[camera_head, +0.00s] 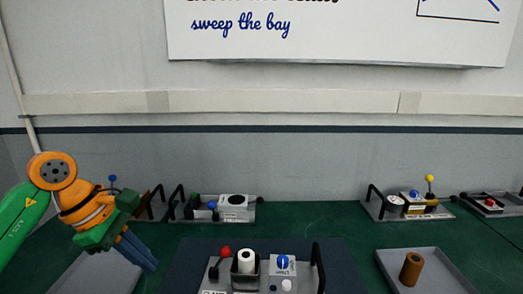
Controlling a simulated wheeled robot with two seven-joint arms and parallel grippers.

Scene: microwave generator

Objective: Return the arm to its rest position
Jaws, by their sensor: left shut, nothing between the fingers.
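My left gripper (137,251) comes in from the left on an orange and green arm. Its blue fingers are together and point down to the right, with nothing seen between them. It hangs over a grey tray (97,275) at the lower left and partly hides it. It is apart from the panel device (268,270) at the front middle, which has a red knob, a white cylinder, a blue knob and a black handle. My right gripper is not in this view.
A grey tray (428,272) at the right holds a brown cylinder (411,269). Several devices stand along the back, one at back left (232,208) and one with a yellow-topped lever (413,205). The green table between them is clear.

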